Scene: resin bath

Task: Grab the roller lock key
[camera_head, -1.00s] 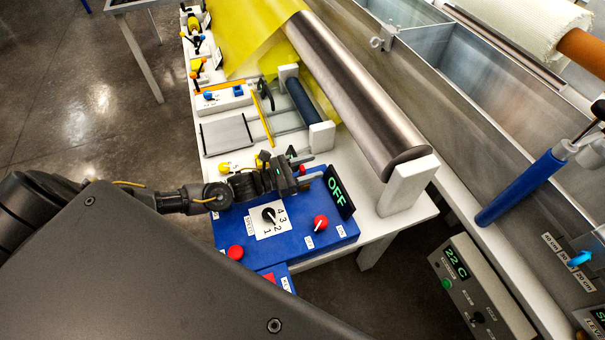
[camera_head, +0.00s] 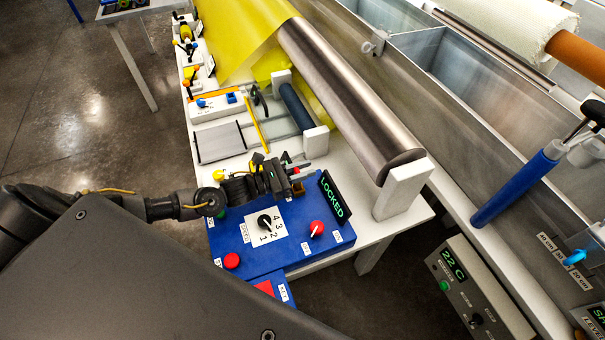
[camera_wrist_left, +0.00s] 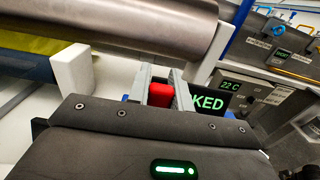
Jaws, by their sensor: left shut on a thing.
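My left gripper (camera_head: 296,173) is at the back edge of the blue control box (camera_head: 240,262). It is shut on the roller lock key (camera_wrist_left: 160,93), whose red block shows between the two grey fingers in the left wrist view. In the head view only a bit of red shows there, and the fingers hide the rest. The dark display (camera_head: 334,197) right beside the gripper reads LOCKED in green. My right gripper is not in view.
The box carries a numbered black dial (camera_head: 265,222), a red knob (camera_head: 317,229) and a red button (camera_head: 232,261). A metal roller (camera_head: 350,100) on a white support (camera_head: 403,190) lies to the right. A grey plate (camera_head: 221,142) lies behind on the white table.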

